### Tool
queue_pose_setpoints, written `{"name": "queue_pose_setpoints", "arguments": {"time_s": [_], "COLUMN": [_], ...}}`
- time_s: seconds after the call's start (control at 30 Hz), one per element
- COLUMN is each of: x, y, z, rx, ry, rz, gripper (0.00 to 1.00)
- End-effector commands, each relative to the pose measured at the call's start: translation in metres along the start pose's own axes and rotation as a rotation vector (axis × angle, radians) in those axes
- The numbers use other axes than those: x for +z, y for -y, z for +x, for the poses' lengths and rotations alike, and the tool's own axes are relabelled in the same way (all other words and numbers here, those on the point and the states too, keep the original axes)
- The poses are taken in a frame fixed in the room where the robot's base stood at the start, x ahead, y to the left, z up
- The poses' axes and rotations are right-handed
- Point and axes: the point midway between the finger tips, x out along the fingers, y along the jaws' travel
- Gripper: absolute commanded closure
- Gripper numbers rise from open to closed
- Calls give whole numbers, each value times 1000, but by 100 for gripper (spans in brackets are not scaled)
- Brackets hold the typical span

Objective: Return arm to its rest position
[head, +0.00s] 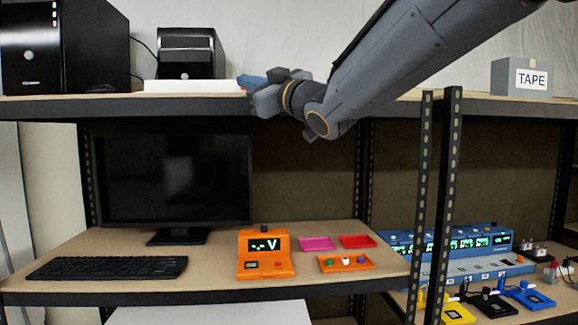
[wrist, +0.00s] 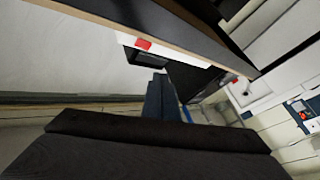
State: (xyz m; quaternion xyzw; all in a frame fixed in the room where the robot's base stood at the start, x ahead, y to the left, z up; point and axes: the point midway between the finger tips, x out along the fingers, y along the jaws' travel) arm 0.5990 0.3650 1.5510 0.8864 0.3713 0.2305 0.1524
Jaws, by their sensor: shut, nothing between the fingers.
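My arm reaches in from the upper right of the head view, bent at the wrist. My gripper (head: 252,84) is at its far end, in front of the upper shelf and pointing left and away. Its bluish fingers are shut and empty. In the wrist view the fingers (wrist: 160,97) show beyond a large dark body that fills the lower part. The wrist joint hides part of the shelf edge.
The upper shelf (head: 205,106) carries a black computer tower (head: 95,45), a black printer (head: 190,52) and a grey TAPE box (head: 520,77). Below stand a monitor (head: 175,180), a keyboard (head: 108,268) and an orange meter (head: 264,257). Shelf posts (head: 440,200) stand at right.

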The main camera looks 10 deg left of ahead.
Motion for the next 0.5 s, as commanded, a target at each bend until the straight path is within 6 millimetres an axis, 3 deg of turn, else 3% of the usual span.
{"name": "queue_pose_setpoints", "arguments": {"time_s": [0.07, 0.17, 0.37, 0.5], "x": [4, 34, 146, 224], "y": [-1, -10, -33, -39], "z": [-1, -11, -65, -124], "rx": [3, 33, 142, 215], "ry": [8, 84, 376, 600], "rz": [2, 20, 102, 175], "gripper": [100, 100, 100, 100]}}
